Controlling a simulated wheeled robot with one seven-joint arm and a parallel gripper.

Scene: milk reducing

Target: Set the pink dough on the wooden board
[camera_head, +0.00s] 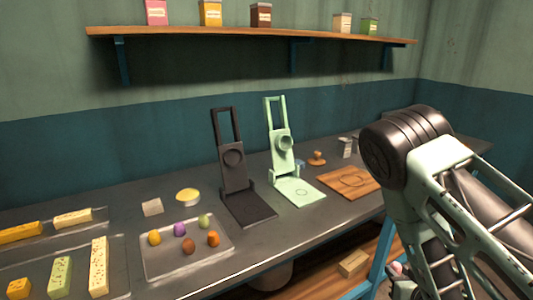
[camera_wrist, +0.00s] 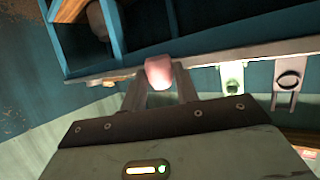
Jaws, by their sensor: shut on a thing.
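The pink dough (camera_wrist: 158,71) is a small rounded lump held between the two fingertips of my gripper (camera_wrist: 159,79). In the head view a bit of pink (camera_head: 397,268) shows beside my arm, low in front of the worktop's edge. Most of my gripper is hidden there by my arm. The wooden board (camera_head: 350,181) lies flat on the worktop, right of the green press, with a round mark on it. The dough is apart from the board, lower and nearer to me.
A black press (camera_head: 237,175) and a green press (camera_head: 290,165) stand on the worktop. A metal tray (camera_head: 187,262) holds several coloured dough balls. A blue table leg (camera_head: 366,255) and a lower wooden shelf (camera_head: 335,277) are near my gripper.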

